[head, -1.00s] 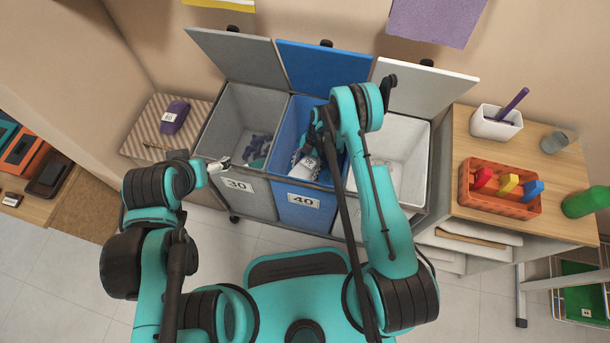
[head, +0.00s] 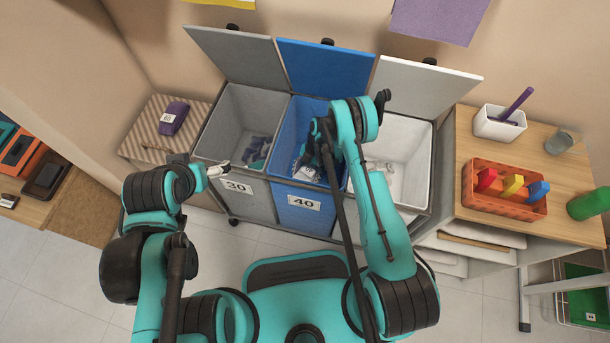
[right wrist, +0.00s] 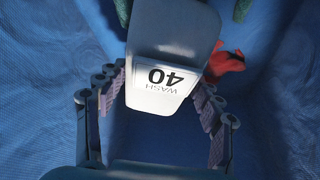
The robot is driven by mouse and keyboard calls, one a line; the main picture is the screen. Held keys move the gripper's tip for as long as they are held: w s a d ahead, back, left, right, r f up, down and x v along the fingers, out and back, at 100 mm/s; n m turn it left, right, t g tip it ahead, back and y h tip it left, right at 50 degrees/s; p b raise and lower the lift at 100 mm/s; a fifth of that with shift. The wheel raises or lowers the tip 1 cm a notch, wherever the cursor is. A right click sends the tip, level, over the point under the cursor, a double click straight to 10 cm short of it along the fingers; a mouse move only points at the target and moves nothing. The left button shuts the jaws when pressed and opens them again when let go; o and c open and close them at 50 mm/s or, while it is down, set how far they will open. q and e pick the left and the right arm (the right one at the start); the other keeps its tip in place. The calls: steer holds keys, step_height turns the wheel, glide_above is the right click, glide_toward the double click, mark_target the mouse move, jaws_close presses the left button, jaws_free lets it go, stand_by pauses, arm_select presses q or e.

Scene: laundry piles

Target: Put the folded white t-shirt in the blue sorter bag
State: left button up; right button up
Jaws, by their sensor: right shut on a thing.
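The folded white t-shirt (right wrist: 175,30) looks pale grey and carries a "WASH 40" tag. In the right wrist view it sits between the fingers of my right gripper (right wrist: 161,88), which is shut on it. In the head view the gripper reaches down inside the open blue sorter bag (head: 283,190), marked 40. Only a pale part of the shirt (head: 304,172) shows there, below the front rim; the arm hides much of the bag. My left gripper (head: 218,171) is near the front rim of the grey bag; its opening is unclear.
A grey bag (head: 250,202) marked 30 stands left of the blue one and a white bag (head: 417,165) right; all lids are up. Red cloth (right wrist: 226,63) lies inside the blue bag. A wooden table (head: 470,120) with an orange basket (head: 500,205) is at right.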

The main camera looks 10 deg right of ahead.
mark_target(309, 170)
steer(key=o, duration=1.3)
steer(key=shift+f, duration=0.1)
steer(key=shift+c, duration=0.2)
steer(key=shift+r, duration=0.45)
steer(key=p+v, duration=0.3)
steer(key=v, duration=0.5)
steer(key=shift+a, duration=0.1)
steer(key=shift+f, duration=0.1)
steer(key=shift+s, duration=0.1)
